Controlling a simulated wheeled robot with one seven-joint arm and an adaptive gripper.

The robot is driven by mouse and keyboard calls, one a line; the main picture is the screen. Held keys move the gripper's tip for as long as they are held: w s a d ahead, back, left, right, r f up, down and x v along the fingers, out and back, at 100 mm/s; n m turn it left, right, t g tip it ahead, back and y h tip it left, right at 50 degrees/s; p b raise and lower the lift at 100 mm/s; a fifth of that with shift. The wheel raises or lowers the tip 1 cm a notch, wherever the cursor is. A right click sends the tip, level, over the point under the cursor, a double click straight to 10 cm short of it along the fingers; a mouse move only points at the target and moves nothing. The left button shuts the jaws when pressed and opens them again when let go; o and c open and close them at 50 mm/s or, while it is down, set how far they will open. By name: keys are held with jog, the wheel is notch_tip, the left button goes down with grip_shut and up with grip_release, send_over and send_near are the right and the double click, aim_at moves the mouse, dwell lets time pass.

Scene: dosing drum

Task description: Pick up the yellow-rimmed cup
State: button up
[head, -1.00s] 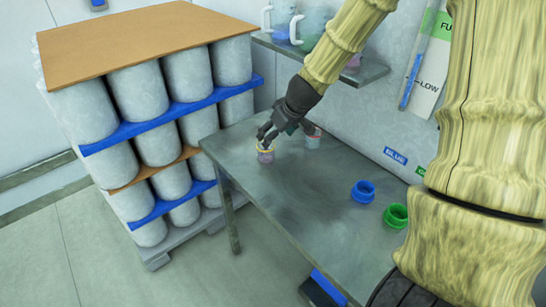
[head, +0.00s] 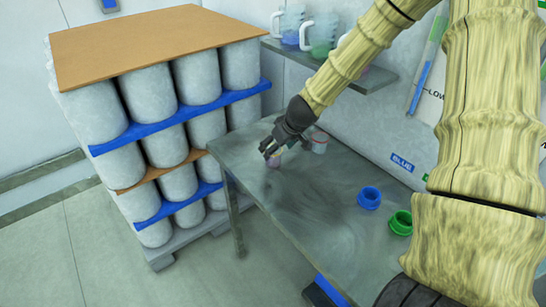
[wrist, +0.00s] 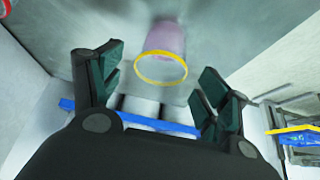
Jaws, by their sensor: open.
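The yellow-rimmed cup (head: 274,162) stands on the grey table near its far left corner, with purple-pink showing through its wall. My gripper (head: 269,151) is at the cup and hides most of its rim in the head view. In the wrist view the yellow rim of the cup (wrist: 160,68) shows as a ring between the two spread fingers of my gripper (wrist: 158,92), slightly beyond their tips. The fingers are open with visible gaps to the cup on both sides.
A red-rimmed cup (head: 319,143) stands close by on the right. A blue ring-shaped container (head: 369,197) and a green one (head: 400,223) are further along the table (head: 310,200). A shelf with jugs (head: 320,35) hangs above; stacked drums (head: 160,130) stand left.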

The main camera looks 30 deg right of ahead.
jog(key=shift+x, duration=1.95)
jog(key=c, duration=1.1)
